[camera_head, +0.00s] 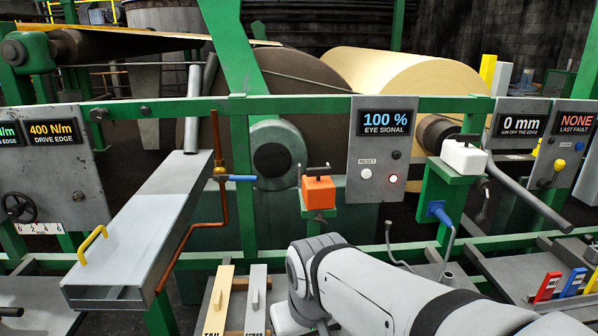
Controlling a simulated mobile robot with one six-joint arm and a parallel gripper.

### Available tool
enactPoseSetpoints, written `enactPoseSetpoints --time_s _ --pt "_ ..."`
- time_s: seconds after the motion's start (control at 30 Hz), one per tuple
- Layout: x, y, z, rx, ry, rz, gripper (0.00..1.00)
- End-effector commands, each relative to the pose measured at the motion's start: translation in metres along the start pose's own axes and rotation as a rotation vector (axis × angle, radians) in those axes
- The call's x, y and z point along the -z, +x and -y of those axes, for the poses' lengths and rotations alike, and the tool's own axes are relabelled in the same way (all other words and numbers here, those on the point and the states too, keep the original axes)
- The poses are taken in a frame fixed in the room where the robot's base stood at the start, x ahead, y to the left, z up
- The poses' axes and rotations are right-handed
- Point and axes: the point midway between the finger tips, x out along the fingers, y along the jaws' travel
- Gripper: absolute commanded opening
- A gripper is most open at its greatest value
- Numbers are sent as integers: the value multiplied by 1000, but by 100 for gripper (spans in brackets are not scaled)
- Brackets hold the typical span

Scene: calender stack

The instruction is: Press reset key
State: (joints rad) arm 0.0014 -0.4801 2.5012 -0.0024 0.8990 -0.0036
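The reset key (366,174) is a small round white button under the label RESET. It sits on a grey panel (357,140) at centre right, below a display (387,122) reading 100 % EYE SIGNAL. Nothing covers the key. My arm shows at the bottom, below the panel, but my gripper is not in view.
An orange block (318,192) with a dark handle is left of the panel. A white box (463,158) on a green bracket is to its right. A grey chute (140,228) with a yellow handle stands left. Green rails (300,104) cross the scene. Large rolls (400,85) stand behind.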

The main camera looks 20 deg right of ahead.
Motion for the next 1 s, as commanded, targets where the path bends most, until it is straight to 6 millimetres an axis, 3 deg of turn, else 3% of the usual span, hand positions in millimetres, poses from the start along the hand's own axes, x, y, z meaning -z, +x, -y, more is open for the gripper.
enactPoseSetpoints --time_s 0.37,1.0 --pt "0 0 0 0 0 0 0" --pt "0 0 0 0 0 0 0"
